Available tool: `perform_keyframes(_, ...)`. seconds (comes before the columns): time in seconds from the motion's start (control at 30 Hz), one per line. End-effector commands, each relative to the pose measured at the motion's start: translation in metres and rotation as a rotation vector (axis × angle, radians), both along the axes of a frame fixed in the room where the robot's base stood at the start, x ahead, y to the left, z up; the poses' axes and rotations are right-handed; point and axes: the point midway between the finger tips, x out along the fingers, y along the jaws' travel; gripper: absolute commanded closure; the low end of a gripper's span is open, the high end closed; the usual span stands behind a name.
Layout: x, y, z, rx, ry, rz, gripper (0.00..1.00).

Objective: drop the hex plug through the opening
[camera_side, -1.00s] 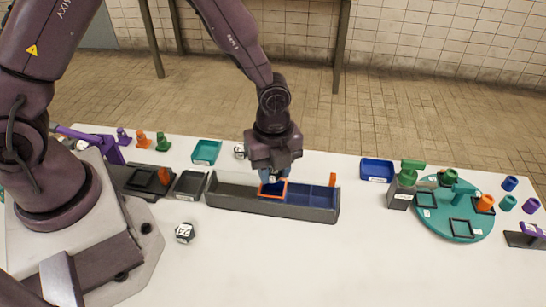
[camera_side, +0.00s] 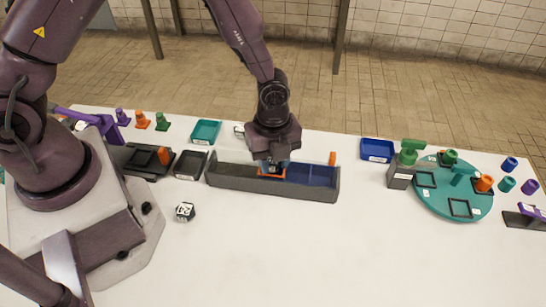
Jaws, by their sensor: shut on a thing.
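My gripper (camera_side: 271,167) points straight down over the long grey trough (camera_side: 230,181). It is shut on a small, mostly hidden piece, apparently the hex plug (camera_side: 272,170), of which only a pale and dark bit shows between the fingers. The orange-framed opening (camera_side: 271,177) lies directly below, within the trough. The fingertips and the held piece are close over this frame or at its rim. I cannot tell whether the piece has entered the opening. The right part of the trough has a blue inside (camera_side: 315,175).
A black tray (camera_side: 190,165) and teal tray (camera_side: 206,131) stand left; a blue tray (camera_side: 377,149) and round teal board (camera_side: 455,200) stand right.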

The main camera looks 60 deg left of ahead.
Motion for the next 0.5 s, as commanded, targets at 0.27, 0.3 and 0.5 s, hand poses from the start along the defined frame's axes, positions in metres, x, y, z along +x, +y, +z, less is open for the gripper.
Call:
perform_keyframes(0.27, -0.0007, 0.0002, -0.0022, -0.001, 0.001, 0.000, 0.39)
perform_keyframes(0.3, -0.0013, 0.0003, -0.0023, 0.000, 0.003, 0.000, 0.39)
perform_keyframes(0.5, -0.0035, 0.0008, -0.0029, 0.002, 0.011, 0.000, 0.39)
